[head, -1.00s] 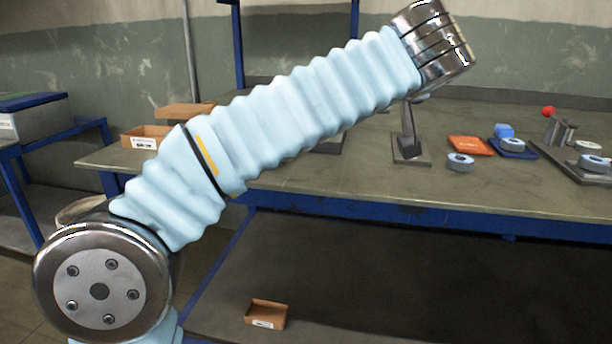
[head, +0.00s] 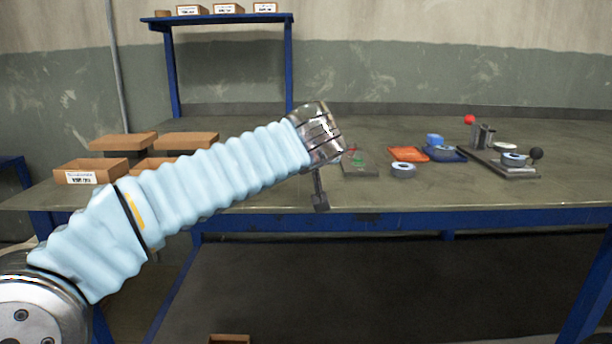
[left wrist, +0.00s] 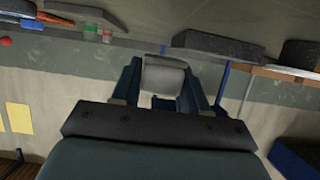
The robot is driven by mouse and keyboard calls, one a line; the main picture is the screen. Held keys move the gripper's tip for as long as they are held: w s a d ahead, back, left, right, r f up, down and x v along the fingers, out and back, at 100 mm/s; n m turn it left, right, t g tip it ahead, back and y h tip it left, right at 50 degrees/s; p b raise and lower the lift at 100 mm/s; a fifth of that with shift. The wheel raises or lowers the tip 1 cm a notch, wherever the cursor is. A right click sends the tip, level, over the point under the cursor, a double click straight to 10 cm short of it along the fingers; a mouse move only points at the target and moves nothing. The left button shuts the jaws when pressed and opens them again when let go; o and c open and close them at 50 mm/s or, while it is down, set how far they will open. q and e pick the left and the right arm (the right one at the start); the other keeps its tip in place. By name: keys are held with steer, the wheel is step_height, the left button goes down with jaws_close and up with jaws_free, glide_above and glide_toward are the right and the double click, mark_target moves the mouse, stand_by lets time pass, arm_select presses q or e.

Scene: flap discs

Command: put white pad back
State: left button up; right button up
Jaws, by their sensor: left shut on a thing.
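My left gripper (left wrist: 163,92) is shut on a pale grey-white block (left wrist: 163,75), which I take to be the white pad, in the left wrist view. The block sits between the two dark fingers. In the head view my left arm reaches in from the left, and the gripper (head: 320,198) hangs down over the front part of the bench. The held block cannot be made out there. My right gripper is not in view.
On the bench (head: 540,185) are a grey disc (head: 403,171), an orange tray (head: 408,154), a blue tray (head: 462,156) and a metal fixture (head: 510,170) with red and black knobs. Cardboard boxes (head: 88,172) stand at left. The bench front right is clear.

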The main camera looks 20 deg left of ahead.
mark_target(307, 186)
arm_select(q)
steer(key=shift+w+a+f, duration=0.2)
steer(key=shift+f, duration=0.15)
step_height(307, 186, down, 3)
steer(key=shift+w+a+r+b, duration=0.1)
steer(key=shift+w+a+b, duration=0.05)
steer(key=shift+b, duration=0.2)
steer(key=shift+f, duration=0.35)
steer(key=shift+f, duration=0.1)
steer(key=shift+f+b, duration=0.1)
steer(key=shift+b, duration=0.2)
steer(key=o, duration=1.1)
steer(key=shift+r+p, duration=0.35)
steer(key=b+v, duration=0.1)
steer(key=v, duration=1.1)
